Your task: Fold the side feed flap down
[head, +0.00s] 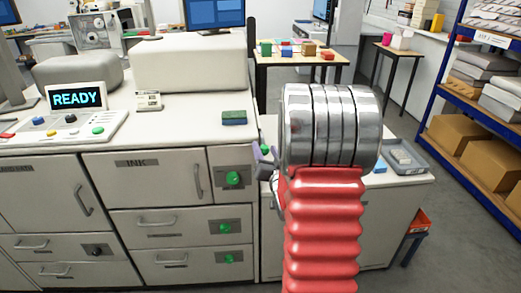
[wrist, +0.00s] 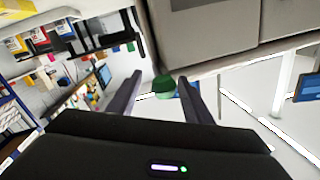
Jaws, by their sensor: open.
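The pale printing machine (head: 180,130) fills the left of the head view. My gripper (head: 264,160) shows at its right end, partly hidden behind my own arm. A green knob (head: 265,149) shows beside the fingers there. In the wrist view my gripper (wrist: 160,77) is open, and a green knob (wrist: 163,86) lies between the two dark fingers, below the machine's pale body (wrist: 205,30). I cannot tell whether the fingers touch the knob. The side feed flap cannot be made out clearly; my arm hides part of this side.
Green knobs (head: 233,179) sit on the machine's front right panels. A READY screen (head: 76,98) stands on its top. A grey tray (head: 408,158) lies on the lower cabinet at right. A blue shelf rack (head: 455,120) stands far right, with open floor before it.

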